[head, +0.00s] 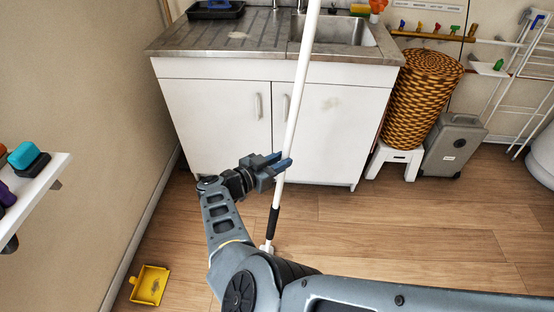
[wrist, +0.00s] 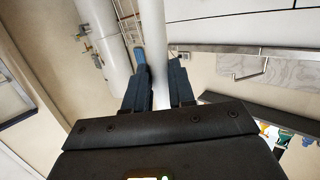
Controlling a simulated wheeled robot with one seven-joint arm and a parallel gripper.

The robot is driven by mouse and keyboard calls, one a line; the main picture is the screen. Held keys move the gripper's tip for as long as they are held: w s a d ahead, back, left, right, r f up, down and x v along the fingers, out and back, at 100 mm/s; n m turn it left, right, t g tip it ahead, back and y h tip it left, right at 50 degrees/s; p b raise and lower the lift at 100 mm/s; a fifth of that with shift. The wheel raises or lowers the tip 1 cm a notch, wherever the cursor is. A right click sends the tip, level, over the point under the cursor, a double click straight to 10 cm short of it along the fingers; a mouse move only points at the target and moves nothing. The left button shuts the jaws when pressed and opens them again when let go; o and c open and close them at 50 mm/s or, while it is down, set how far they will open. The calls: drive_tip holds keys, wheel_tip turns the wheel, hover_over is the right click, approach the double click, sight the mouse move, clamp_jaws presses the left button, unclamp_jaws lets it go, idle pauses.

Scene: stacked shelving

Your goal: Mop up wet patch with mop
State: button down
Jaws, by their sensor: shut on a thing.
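The mop (head: 294,107) has a long white pole that stands nearly upright, leaning slightly, in front of the sink cabinet. A dark sleeve and pale joint show low on the pole, and its head is hidden behind my arm. My gripper (head: 280,166) is shut on the white pole below its middle. In the wrist view the pole (wrist: 153,45) runs between the two fingers of my gripper (wrist: 160,75). I see no wet patch on the visible floor; my arm covers part of it.
The white sink cabinet (head: 220,124) stands behind the mop. A wicker basket (head: 424,95) on a white stool (head: 396,158) and a grey case (head: 454,145) stand right. A yellow dustpan (head: 150,285) lies at lower left. A wall shelf (head: 40,190) juts out left. Wooden floor (head: 400,235) is clear at right.

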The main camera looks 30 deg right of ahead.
drive_tip(key=shift+s+d+p, duration=0.45)
drive_tip(key=shift+d+p, duration=0.1)
drive_tip(key=shift+d, duration=0.25)
drive_tip(key=shift+s+d+r, duration=0.1)
